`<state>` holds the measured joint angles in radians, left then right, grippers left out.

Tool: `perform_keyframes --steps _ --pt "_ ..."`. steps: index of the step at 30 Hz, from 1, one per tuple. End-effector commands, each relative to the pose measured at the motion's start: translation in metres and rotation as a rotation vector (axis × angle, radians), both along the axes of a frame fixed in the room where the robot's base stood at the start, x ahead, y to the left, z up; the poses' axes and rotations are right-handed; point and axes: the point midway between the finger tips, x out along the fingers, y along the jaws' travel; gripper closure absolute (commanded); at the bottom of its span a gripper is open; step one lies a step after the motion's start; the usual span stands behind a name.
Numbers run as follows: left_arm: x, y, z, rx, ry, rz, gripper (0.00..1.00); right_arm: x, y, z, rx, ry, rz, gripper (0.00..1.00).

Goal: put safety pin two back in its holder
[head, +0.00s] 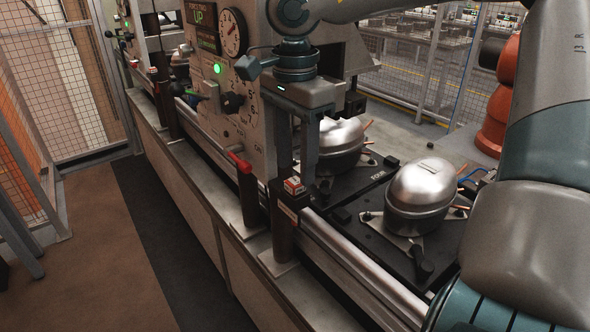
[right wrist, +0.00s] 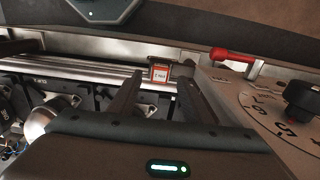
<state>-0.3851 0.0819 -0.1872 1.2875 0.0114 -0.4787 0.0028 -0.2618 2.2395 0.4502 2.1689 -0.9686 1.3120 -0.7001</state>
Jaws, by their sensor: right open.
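My right gripper (head: 297,172) points down at the rail in the head view. It is open, and its two fingers show in the right wrist view (right wrist: 160,82). A small red-and-white labelled block (head: 293,186) sits on a dark post by the rail, just below the fingertips. In the right wrist view this block (right wrist: 159,73) appears between the fingers, with no visible grip on it. A red-handled pin (head: 239,162) lies at the top of another dark post to the left; it also shows in the right wrist view (right wrist: 232,54). I cannot read which is number two. My left gripper is out of view.
A control panel (head: 212,75) with a dial and knobs stands left of and behind the gripper. Silver compressors (head: 422,185) sit on dark pallets to the right. A metal rail (head: 350,262) runs along the front. The floor aisle (head: 165,240) is clear.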

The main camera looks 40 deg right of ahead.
Motion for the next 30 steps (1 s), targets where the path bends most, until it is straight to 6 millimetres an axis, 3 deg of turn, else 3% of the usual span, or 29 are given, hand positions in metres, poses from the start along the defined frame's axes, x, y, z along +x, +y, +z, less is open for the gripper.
perform_keyframes --steps 18,24,30 --pt "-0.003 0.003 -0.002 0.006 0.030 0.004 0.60 0.000 0.001 0.119 0.001 -0.004 0.000 0.55" --pt "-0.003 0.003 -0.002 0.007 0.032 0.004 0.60 0.000 0.001 0.140 0.000 -0.001 0.000 0.55" --pt "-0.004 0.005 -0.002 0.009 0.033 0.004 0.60 0.000 0.001 0.146 0.000 -0.001 0.001 0.55"
